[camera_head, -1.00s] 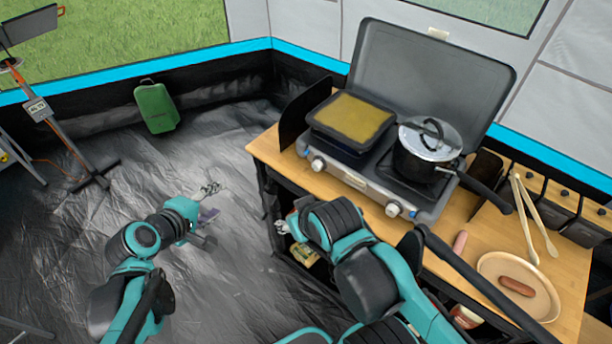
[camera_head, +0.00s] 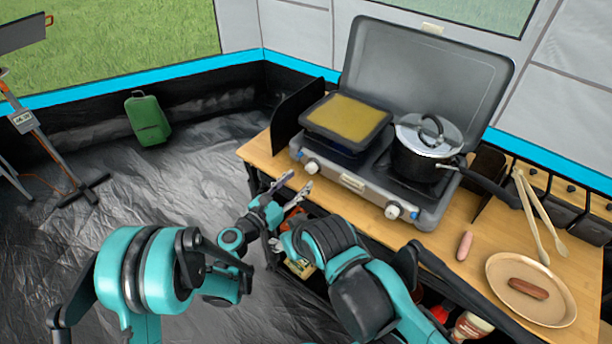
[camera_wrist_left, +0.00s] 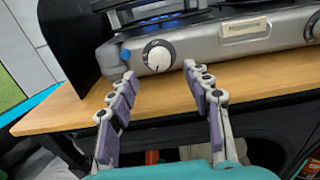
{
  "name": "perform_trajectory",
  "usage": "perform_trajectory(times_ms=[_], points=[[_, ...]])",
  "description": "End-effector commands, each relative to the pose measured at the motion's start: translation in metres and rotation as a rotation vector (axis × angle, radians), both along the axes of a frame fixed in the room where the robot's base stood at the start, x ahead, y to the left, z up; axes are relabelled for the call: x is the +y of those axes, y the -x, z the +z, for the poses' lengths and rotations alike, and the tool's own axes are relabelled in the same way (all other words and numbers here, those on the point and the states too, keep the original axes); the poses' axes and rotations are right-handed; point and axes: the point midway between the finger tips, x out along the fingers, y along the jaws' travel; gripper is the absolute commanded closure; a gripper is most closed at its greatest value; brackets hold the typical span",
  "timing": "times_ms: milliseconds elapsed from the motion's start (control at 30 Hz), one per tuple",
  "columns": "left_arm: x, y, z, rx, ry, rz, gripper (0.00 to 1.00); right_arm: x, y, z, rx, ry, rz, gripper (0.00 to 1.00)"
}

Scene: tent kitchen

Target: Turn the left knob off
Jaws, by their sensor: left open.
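The left knob (camera_head: 312,167) is a white dial on the front face of the grey camping stove (camera_head: 352,181). In the left wrist view the left knob (camera_wrist_left: 158,56) lies ahead of my fingers, between their directions and nearer the left one. My left gripper (camera_head: 292,186) is open and empty in front of the table's front edge, a short way from the knob; it also shows in the left wrist view (camera_wrist_left: 160,85). My right gripper (camera_head: 278,243) is low in front of the table, partly hidden by its own arm, and its jaw state is unclear.
A pan with yellow food (camera_head: 347,115) sits on the left burner and a lidded pot (camera_head: 428,145) on the right. The right knob (camera_head: 393,211) is on the same face. A plate with a sausage (camera_head: 552,310) and tongs (camera_head: 530,210) lie at right.

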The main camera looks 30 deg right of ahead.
Motion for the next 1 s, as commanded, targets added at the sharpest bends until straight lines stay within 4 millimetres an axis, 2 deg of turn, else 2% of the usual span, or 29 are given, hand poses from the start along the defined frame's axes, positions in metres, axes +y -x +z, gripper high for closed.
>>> perform_trajectory(times_ms=[100, 300, 633, 800, 833, 1000], points=[[-0.02, -0.008, -0.002, -0.001, -0.002, -0.002, 0.51, 0.0, 0.0, -0.007, 0.0, 0.0, 0.0, 0.49], [-0.04, -0.017, -0.001, -0.002, -0.002, 0.0, 0.51, 0.0, 0.0, -0.013, 0.0, 0.0, 0.0, 0.49], [-0.044, -0.018, 0.0, -0.003, -0.002, 0.0, 0.51, 0.0, 0.0, -0.013, 0.0, 0.0, 0.0, 0.49], [-0.044, -0.018, 0.0, -0.003, -0.002, 0.001, 0.95, 0.0, 0.0, -0.013, 0.0, 0.0, 0.0, 0.49], [-0.044, -0.018, 0.0, -0.003, -0.002, 0.0, 1.0, 0.0, 0.0, -0.013, 0.0, 0.0, 0.0, 0.49], [-0.044, -0.018, 0.0, -0.005, -0.003, 0.0, 1.0, 0.0, 0.0, -0.013, 0.0, 0.0, 0.0, 0.49]])
